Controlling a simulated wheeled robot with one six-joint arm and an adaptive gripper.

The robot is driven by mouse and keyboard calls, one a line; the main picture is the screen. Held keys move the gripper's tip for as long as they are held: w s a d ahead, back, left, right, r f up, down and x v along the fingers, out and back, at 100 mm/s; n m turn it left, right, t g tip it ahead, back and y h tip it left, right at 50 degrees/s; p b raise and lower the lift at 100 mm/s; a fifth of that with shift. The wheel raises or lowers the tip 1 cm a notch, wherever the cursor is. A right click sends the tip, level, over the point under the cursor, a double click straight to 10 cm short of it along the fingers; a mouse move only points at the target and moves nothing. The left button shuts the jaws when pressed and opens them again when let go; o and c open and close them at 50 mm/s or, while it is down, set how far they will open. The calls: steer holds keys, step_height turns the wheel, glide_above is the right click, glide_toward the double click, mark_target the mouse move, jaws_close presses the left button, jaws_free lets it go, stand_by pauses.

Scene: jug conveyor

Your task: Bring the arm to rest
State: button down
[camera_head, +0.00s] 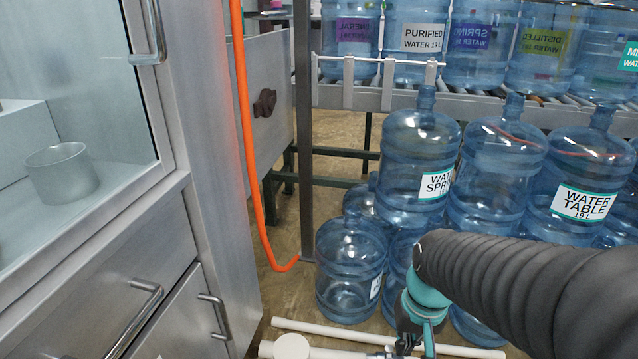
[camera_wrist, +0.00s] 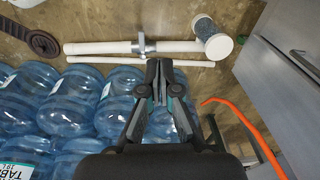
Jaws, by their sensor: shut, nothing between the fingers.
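My gripper (camera_wrist: 160,97) is shut and empty in the wrist view, its fingertips together above the blue water jugs and close to the white pipes in the picture. In the head view my arm comes in from the right edge, and my gripper (camera_head: 416,343) is only partly visible at the bottom, cut off by the frame edge. Whether the fingers touch a jug or a pipe cannot be told.
Stacked blue jugs (camera_head: 418,160) stand right of centre, below a conveyor (camera_head: 385,98) carrying more labelled jugs. White pipes (camera_wrist: 110,47) lie on the floor. An orange hose (camera_head: 244,120) hangs beside the metal cabinet (camera_head: 215,150) at left.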

steer(key=s+r+t, duration=0.4)
steer(key=r, duration=0.6)
steer(key=shift+s+d+r+n+t+h, duration=0.3)
steer(key=shift+s+r+n+t, duration=0.05)
steer(key=shift+r+n+t, duration=0.05)
